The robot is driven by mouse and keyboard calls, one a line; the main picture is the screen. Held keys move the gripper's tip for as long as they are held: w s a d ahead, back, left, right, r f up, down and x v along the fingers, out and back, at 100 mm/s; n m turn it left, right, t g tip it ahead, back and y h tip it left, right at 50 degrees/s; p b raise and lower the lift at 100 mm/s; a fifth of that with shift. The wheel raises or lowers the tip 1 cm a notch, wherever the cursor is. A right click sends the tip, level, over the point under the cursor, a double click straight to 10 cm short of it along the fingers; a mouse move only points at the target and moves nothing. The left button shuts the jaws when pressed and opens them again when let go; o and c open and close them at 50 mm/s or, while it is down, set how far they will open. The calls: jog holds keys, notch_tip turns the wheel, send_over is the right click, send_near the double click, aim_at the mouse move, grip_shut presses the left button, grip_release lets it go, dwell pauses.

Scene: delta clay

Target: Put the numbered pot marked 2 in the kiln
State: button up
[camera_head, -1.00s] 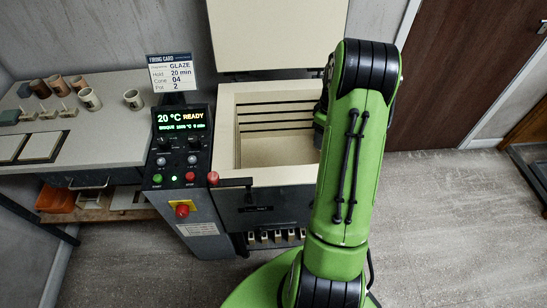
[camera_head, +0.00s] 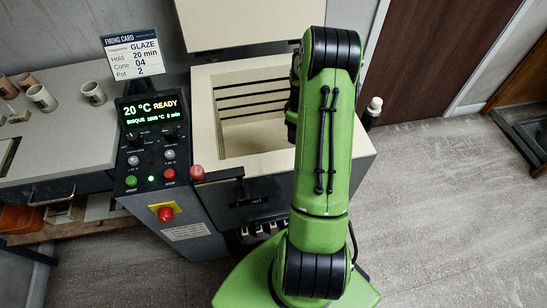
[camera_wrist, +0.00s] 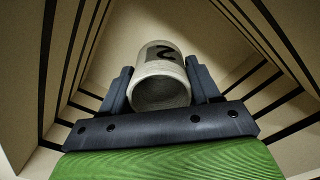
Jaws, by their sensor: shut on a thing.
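The pale grey pot marked 2 (camera_wrist: 160,80) is in the wrist view, with its dark number facing me and its open mouth toward the camera. My gripper (camera_wrist: 160,86) is shut on it, one dark finger on each side. The kiln (camera_head: 245,108) stands open in the head view, its lid (camera_head: 250,18) raised behind. The wrist view shows the kiln's pale walls with dark slots (camera_wrist: 265,75) around the pot. My arm hides the gripper and pot in the head view. I cannot tell how far the pot is above the kiln floor.
The kiln's control panel (camera_head: 152,150) reads 20 °C READY, and a firing card (camera_head: 134,54) names pot 2. Several other pots, including a grey one (camera_head: 94,93), stand on the left bench (camera_head: 70,140). A white-capped bottle (camera_head: 374,107) is right of the kiln. Floor is clear at right.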

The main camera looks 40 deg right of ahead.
notch_tip(320, 180, down, 18)
jog(key=b, duration=0.5)
jog(key=shift+r, duration=0.15)
jog(key=o, duration=1.2)
